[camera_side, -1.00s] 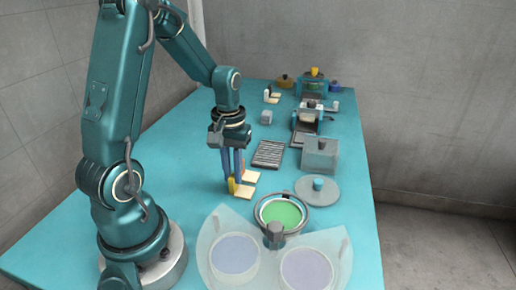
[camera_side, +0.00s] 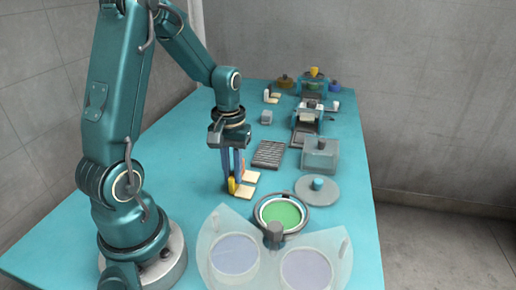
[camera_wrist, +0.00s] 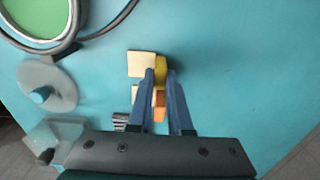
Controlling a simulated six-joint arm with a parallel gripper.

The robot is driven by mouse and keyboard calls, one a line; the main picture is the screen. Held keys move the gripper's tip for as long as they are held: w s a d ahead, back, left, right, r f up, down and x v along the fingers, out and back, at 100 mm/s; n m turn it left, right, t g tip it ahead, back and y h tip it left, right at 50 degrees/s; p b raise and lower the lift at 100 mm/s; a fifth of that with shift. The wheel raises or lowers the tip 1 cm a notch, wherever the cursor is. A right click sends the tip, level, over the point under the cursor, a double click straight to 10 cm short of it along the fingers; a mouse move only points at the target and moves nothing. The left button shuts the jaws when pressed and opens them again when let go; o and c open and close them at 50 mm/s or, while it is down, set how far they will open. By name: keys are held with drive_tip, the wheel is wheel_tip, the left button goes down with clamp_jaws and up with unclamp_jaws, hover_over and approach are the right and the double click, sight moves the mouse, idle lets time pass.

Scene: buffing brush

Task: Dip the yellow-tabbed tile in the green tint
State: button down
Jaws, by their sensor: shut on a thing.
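The yellow-tabbed tile (camera_side: 242,191) is a flat cream piece with an upright yellow tab (camera_side: 231,185). It lies on or just above the teal table; I cannot tell which. In the wrist view the tile (camera_wrist: 141,63) is at the upper middle. My gripper (camera_side: 232,178) points down with its blue fingers shut on the yellow tab; the fingertips (camera_wrist: 163,72) also show in the wrist view. The green tint (camera_side: 282,213) fills a round open dish right of the tile, nearer the side camera. The tint (camera_wrist: 38,18) is at the top left in the wrist view.
An orange-tabbed tile (camera_side: 250,177) stands close behind the held one. A clear fan-shaped cover (camera_side: 325,243) lies over two lilac dishes. A round grey lid (camera_side: 318,190), a dark ribbed rack (camera_side: 269,154) and a translucent box (camera_side: 320,155) lie farther back.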

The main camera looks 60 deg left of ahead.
sight(233, 176)
drive_tip(key=shift+r, duration=3)
drive_tip(key=shift+s+d, duration=0.1)
drive_tip(key=w+d+m, duration=0.2)
drive_tip(key=d+m, duration=0.2)
drive_tip(key=d, duration=0.8)
drive_tip(key=shift+w+d+r, duration=0.25)
drive_tip(key=shift+w+d, duration=0.15)
